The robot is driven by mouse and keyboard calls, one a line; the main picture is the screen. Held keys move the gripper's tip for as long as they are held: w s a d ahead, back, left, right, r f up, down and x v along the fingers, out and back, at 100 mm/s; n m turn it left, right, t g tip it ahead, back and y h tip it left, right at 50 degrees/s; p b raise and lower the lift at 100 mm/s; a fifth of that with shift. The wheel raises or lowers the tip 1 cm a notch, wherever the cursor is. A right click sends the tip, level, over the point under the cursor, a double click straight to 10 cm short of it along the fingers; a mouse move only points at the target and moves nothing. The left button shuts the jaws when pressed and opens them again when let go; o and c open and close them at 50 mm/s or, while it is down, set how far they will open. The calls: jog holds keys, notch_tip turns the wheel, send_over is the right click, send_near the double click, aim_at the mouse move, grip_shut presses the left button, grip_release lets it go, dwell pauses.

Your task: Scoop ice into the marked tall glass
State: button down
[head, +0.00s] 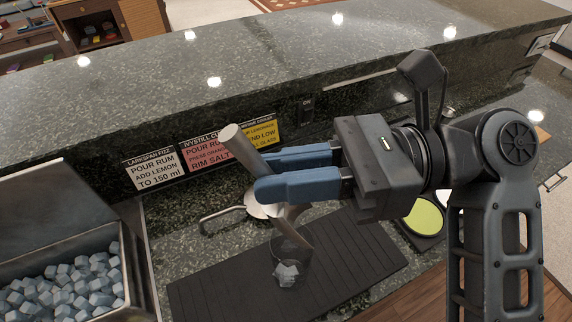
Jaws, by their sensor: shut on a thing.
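My gripper (264,175), with blue fingers, is shut on the grey metal scoop (240,147). The scoop is tilted, its handle end up to the left and its lower part down to the right. Its lower end is over or in the mouth of a clear glass (276,262); I cannot tell how far inside. The glass stands on the black mat, with a few ice cubes (288,273) visible low in it. No mark on the glass can be made out. The ice bin (70,249) at the left holds many bluish cubes.
The black ribbed mat (350,262) has free room around the glass. Three recipe cards (208,153) stand behind, against the raised counter (300,60). A metal fitting (222,213) lies behind the glass. A yellow-green disc (423,214) sits at the right.

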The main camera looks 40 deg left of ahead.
jog(key=shift+r+t+h+b, duration=0.3)
jog(key=shift+r+t+h, duration=0.2)
jog(key=shift+r+t, duration=0.15)
jog(key=shift+r+t+h, duration=0.75)
jog(key=shift+t+h, duration=0.1)
jog(key=shift+h, duration=0.05)
notch_tip(320, 180, up, 4)
jog(key=m+t+h, duration=0.1)
jog(key=t+h, duration=0.3)
jog(key=shift+f+h, duration=0.15)
jog(key=shift+h, duration=0.15)
